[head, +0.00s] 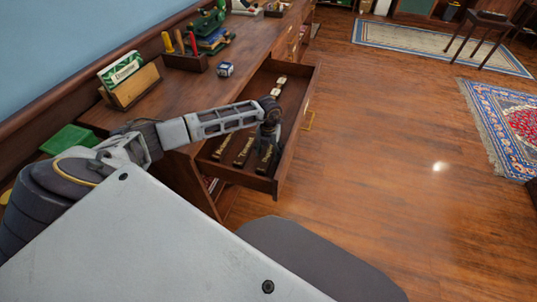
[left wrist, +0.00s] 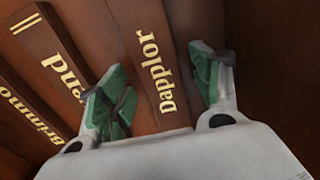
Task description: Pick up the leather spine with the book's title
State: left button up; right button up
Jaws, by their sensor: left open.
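An open drawer (head: 288,165) under the desk holds dark brown leather spines with gold lettering. In the left wrist view, one spine reads "Dapplor" (left wrist: 143,50). My left gripper (left wrist: 162,88) is open and empty, with green-padded fingers on either side of the "Dapplor" spine; contact cannot be told. In the head view the left gripper (head: 267,146) reaches down into the drawer. A green and white book (head: 121,68) with a title too small to read stands on the desk. My right gripper is not in view.
The book rests in a wooden holder (head: 136,88). A tool box (head: 184,61) and a small blue-white block (head: 225,69) stand on the desk (head: 190,95). More small pieces (head: 279,84) lie deeper along the drawer.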

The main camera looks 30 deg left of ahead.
aim_at(269, 153)
pick_arm(q)
jog(key=c, duration=1)
jog(key=shift+o, duration=0.2)
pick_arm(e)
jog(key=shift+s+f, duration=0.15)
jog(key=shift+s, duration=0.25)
pick_arm(q)
jog(key=shift+r, duration=0.15)
